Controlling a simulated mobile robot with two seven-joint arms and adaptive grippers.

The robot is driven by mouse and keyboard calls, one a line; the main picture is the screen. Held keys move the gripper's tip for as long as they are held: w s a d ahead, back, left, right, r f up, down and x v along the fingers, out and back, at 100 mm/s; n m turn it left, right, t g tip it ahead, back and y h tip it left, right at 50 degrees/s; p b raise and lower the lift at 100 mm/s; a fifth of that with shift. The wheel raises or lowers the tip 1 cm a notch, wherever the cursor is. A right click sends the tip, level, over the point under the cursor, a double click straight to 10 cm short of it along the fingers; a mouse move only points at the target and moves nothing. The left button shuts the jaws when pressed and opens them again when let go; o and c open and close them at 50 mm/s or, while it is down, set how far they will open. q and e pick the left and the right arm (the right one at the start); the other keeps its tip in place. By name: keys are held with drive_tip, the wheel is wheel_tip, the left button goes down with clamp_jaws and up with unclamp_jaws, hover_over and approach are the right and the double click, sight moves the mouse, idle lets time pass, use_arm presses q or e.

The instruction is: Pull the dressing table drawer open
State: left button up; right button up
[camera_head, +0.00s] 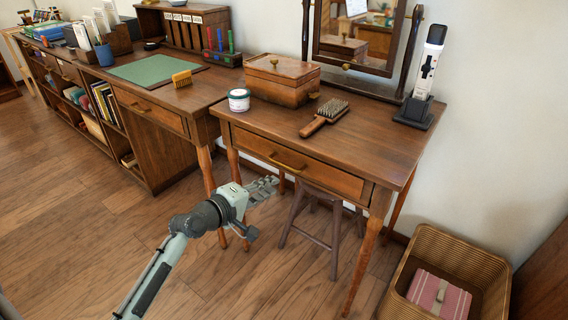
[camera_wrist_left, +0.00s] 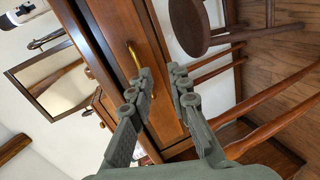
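The dressing table (camera_head: 370,147) carries a mirror and has a wooden drawer (camera_head: 330,180) with a curved brass handle (camera_head: 287,162). The drawer front looks flush with the table frame. The handle also shows in the left wrist view (camera_wrist_left: 134,58), partly covered by a finger. My left gripper (camera_head: 268,185) is in front of and a little below the handle in the head view. Its two fingers are apart with an empty gap between them in the left wrist view (camera_wrist_left: 160,76). It holds nothing; I cannot tell whether a fingertip touches the drawer. My right gripper is not in view.
A stool (camera_head: 318,214) stands under the dressing table. On top are a wooden box (camera_head: 282,80), a jar (camera_head: 239,100), a hairbrush (camera_head: 323,117) and a white device (camera_head: 426,70). A wicker basket (camera_head: 470,248) stands right. The desk (camera_head: 190,98) adjoins left. The front floor is clear.

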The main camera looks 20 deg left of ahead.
sight(284, 165)
use_arm(q)
drive_tip(key=shift+n+t, duration=0.6)
drive_tip(key=shift+n, duration=0.3)
drive_tip(key=w, duration=0.6)
drive_tip(key=w+r, duration=0.1)
drive_tip(key=w, duration=0.1)
drive_tip(key=shift+w+d, duration=0.2)
drive_tip(key=shift+w, duration=0.2)
clamp_jaws()
